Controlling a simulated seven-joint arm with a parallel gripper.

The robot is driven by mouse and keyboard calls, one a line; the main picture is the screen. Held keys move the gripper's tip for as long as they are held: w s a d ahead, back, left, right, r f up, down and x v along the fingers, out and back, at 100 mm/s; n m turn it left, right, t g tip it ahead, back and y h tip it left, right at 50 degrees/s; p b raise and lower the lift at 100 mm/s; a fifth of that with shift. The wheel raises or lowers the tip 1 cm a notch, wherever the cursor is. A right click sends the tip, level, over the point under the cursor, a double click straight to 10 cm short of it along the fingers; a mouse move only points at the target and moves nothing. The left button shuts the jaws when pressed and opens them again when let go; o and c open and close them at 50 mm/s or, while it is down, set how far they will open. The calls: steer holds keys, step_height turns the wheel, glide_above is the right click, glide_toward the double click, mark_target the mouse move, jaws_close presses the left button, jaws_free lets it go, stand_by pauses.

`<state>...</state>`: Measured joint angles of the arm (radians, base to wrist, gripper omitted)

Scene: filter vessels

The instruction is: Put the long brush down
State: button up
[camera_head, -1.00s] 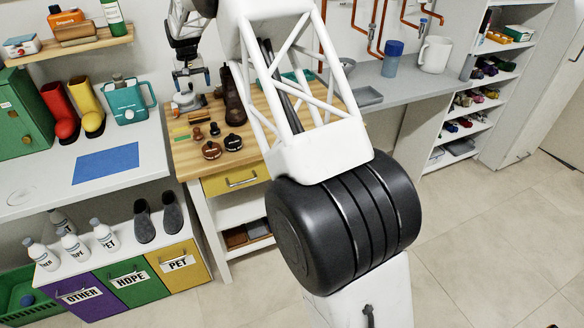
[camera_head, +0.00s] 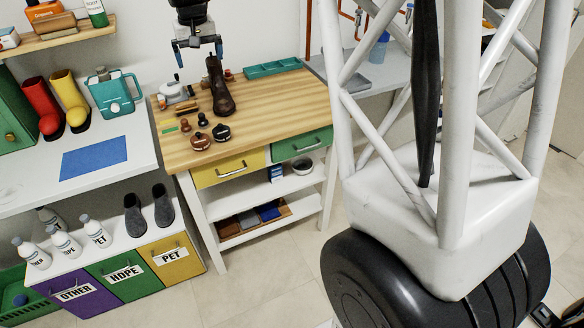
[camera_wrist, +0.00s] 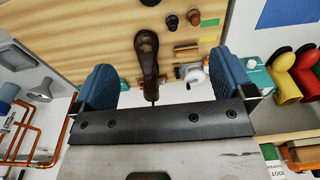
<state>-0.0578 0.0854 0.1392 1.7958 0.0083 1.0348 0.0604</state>
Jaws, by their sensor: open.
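My gripper (camera_head: 199,52) is open and empty above the back of the wooden workbench (camera_head: 262,100). In the wrist view its two blue fingers stand wide apart with nothing held between them. A long, narrow brown piece, probably the long brush (camera_head: 186,107), lies on the bench top at the back left. It also shows in the wrist view (camera_wrist: 186,48), beyond the fingers and apart from them. A pale rounded item (camera_head: 172,90) lies just behind it. Both are small, so their details are unclear.
A dark brown boot (camera_head: 218,90) stands right of the brush. Several small knobs and round tins (camera_head: 201,141) sit in front. A teal tray (camera_head: 272,68) lies at the back right. The bench's middle and right are clear. A white counter (camera_head: 135,143) adjoins on the left.

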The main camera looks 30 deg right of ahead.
steer(key=s+d+r, duration=0.1)
steer(key=s+d, duration=0.1)
steer(key=s, duration=1)
steer(key=s+d+r, duration=0.1)
steer(key=s+r, duration=0.1)
steer(key=s, duration=1)
steer(key=s+d+f, duration=0.1)
steer(key=s+f, duration=0.2)
steer(key=s, duration=0.7)
steer(key=s+d+f+t, duration=0.1)
steer(key=s+f, duration=0.2)
steer(key=s, duration=0.8)
steer(key=shift+s+f+t, duration=0.2)
steer(key=shift+f+t, duration=0.1)
steer(key=shift+c, duration=0.2)
steer(key=c, duration=0.6)
steer(key=shift+o, duration=0.2)
